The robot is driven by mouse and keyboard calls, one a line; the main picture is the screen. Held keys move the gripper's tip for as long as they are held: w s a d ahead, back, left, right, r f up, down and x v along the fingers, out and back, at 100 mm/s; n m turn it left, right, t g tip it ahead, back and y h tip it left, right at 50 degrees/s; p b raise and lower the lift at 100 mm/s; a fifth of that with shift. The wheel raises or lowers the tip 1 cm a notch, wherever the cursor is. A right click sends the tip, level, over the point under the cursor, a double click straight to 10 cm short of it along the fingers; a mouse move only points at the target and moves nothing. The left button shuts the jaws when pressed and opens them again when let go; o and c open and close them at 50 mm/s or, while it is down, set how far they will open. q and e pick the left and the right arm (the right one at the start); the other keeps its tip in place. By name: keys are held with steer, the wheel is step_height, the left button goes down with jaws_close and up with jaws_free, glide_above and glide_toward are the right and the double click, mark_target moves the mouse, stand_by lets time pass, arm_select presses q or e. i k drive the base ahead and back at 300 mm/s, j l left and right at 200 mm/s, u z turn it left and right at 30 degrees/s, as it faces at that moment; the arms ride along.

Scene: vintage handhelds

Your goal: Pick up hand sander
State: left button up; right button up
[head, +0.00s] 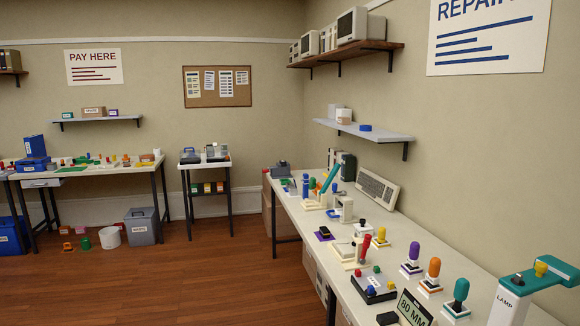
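Neither of my grippers is in the head view. I cannot tell for sure which object is the hand sander. Several small tools stand on the long white workbench (400,222) at the right. Three have upright rounded handles on flat bases: a purple one (414,251), an orange one (434,267) and a dark green one (461,289). A smaller yellow-handled one (381,235) stands farther back. Nothing is seen holding any of them.
A teal lamp (540,279) stands at the bench's near end, beside an "80 MM" sign (412,310). A keyboard (376,188) leans by the wall. A cluttered table (110,168) and a small stand (206,163) are at the back. The wooden floor (200,280) between is clear.

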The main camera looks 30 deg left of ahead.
mark_target(313, 184)
steer(key=i+j+u, duration=0.8)
steer(key=i+u, duration=0.15)
steer(key=i, duration=0.2)
steer(key=i+u, duration=0.3)
steer(key=i+j+z, duration=0.1)
steer(key=i, duration=0.35)
steer(key=i+j+z, duration=0.15)
steer(key=i, duration=0.3)
steer(key=i+j+z, duration=0.1)
steer(key=i, duration=0.35)
steer(key=i+j+z, duration=0.1)
steer(key=i+j, duration=0.15)
steer(key=i, duration=0.2)
